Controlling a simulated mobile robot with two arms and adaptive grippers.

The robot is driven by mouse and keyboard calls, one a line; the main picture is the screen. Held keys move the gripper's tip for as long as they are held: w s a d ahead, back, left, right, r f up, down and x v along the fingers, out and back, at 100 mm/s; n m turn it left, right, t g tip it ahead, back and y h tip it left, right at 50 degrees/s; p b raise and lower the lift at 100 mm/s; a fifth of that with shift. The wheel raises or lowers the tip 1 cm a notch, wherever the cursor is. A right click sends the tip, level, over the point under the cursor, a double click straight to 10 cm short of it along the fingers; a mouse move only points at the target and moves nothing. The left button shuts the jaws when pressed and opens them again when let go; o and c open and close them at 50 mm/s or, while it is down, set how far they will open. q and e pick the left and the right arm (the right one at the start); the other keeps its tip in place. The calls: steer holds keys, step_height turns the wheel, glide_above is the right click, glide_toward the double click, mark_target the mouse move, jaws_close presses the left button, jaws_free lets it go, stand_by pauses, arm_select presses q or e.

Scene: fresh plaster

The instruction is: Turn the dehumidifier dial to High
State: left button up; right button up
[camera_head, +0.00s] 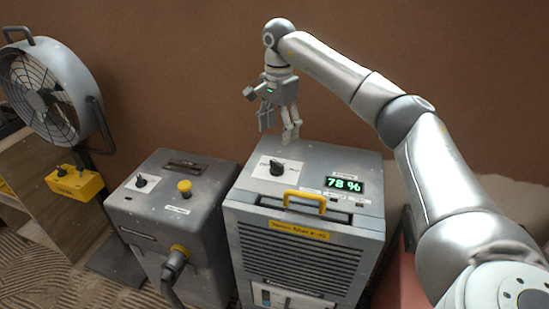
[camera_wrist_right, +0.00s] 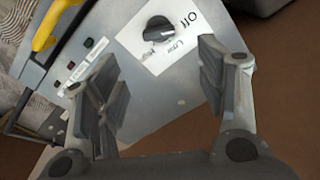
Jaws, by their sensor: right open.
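The dehumidifier (camera_head: 300,240) is a grey box with a louvred front, a yellow handle and a green display reading 78 %. Its black dial (camera_head: 277,167) sits on a white label on the top's left side. In the right wrist view the dial (camera_wrist_right: 157,29) shows beside the words Off, Low and, less clearly, High; I cannot tell which word it points at. My right gripper (camera_head: 279,130) is open and empty, pointing down above the dehumidifier's back edge, apart from the dial. In the wrist view the dial appears beyond the fingers (camera_wrist_right: 155,58). My left gripper is not in view.
A second grey box (camera_head: 170,215) with its own black knob, yellow button and plugged hose stands close on the left. A large fan (camera_head: 45,90) and a yellow box (camera_head: 75,183) are at far left. The brown wall (camera_head: 170,70) rises behind. The dehumidifier's yellow handle (camera_head: 304,197) stands up near the dial.

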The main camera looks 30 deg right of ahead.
mark_target(277, 167)
step_height(277, 167, down, 11)
steer(key=shift+r+p, duration=0.2)
steer(key=shift+p, duration=0.35)
steer(key=c, duration=1)
